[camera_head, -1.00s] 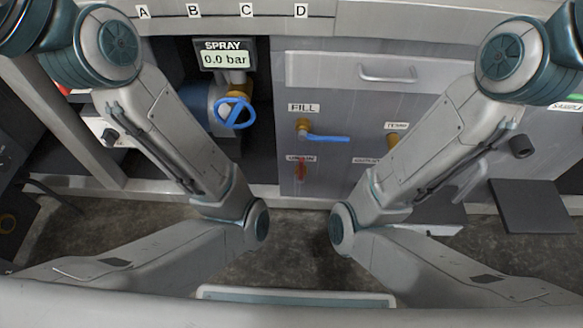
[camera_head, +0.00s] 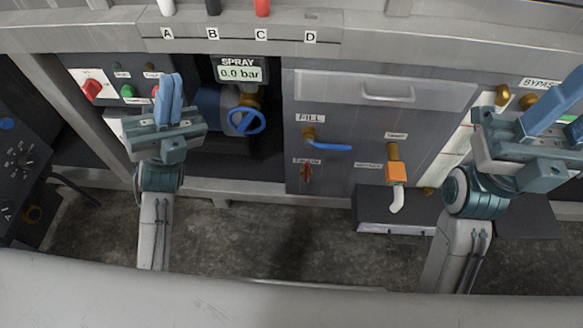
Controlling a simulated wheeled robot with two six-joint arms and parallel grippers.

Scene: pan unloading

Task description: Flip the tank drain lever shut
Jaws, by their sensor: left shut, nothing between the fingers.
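I cannot tell for sure which handle is the tank drain lever, because the small labels are blurred. A small red handle (camera_head: 306,173) hangs down below a label under FILL. A blue lever (camera_head: 335,148) at FILL points right, about level. An orange valve body (camera_head: 400,171) with a brass pipe above and a white spout below sits to the right. My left gripper (camera_head: 169,97) is shut and empty, fingers up, in front of the panel left of the spray gauge. My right gripper (camera_head: 553,104) is at the right edge, partly cut off, apart from these handles.
A blue handwheel (camera_head: 246,120) sits under the spray display (camera_head: 240,72), which reads 0.0 bar. A drawer handle (camera_head: 388,93) is above. A dark tray (camera_head: 372,208) juts out below the spout. The floor between my arms is clear.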

